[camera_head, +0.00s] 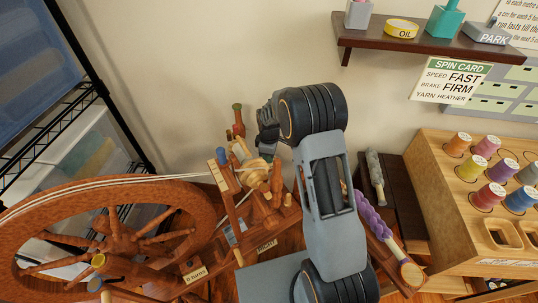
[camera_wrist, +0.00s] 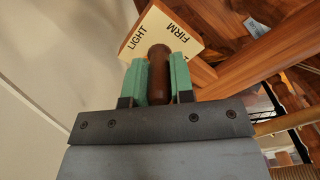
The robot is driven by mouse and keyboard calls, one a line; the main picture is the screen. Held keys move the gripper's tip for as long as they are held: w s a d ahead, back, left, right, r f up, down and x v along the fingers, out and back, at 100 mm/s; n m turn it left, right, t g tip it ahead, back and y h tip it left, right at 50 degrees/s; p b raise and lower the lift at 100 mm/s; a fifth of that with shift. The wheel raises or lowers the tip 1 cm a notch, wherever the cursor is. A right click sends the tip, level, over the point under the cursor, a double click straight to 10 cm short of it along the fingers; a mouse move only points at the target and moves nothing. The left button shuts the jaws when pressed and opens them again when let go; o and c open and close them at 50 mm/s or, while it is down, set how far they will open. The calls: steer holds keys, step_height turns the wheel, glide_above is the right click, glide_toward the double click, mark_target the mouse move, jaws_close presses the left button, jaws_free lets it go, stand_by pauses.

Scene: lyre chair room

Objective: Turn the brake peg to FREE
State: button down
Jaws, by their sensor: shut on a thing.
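The brake peg (camera_wrist: 158,75), brown and round-ended, stands between the two green fingers of my gripper (camera_wrist: 159,82) in the wrist view. The fingers are shut on it from both sides. A cream plate (camera_wrist: 150,27) behind it bears LIGHT at left and FIRM at right. Another mark at its lower right is mostly covered by a finger, and I cannot read FREE. Which mark the peg points to cannot be told.
A wall card (camera_head: 452,81) reads SPEED FAST, BRAKE FIRM, YARN HEATHER. A dark shelf (camera_head: 430,38) holds an OIL tin (camera_head: 401,28) and a PARK block (camera_head: 487,33). A wooden spool rack (camera_head: 436,160) stands at right. A black wire rack (camera_head: 118,125) stands at left.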

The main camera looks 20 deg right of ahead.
steer(key=c, duration=1)
jaws_free()
step_height(320, 180, up, 14)
steer(key=p, duration=0.2)
steer(key=shift+p, duration=0.35)
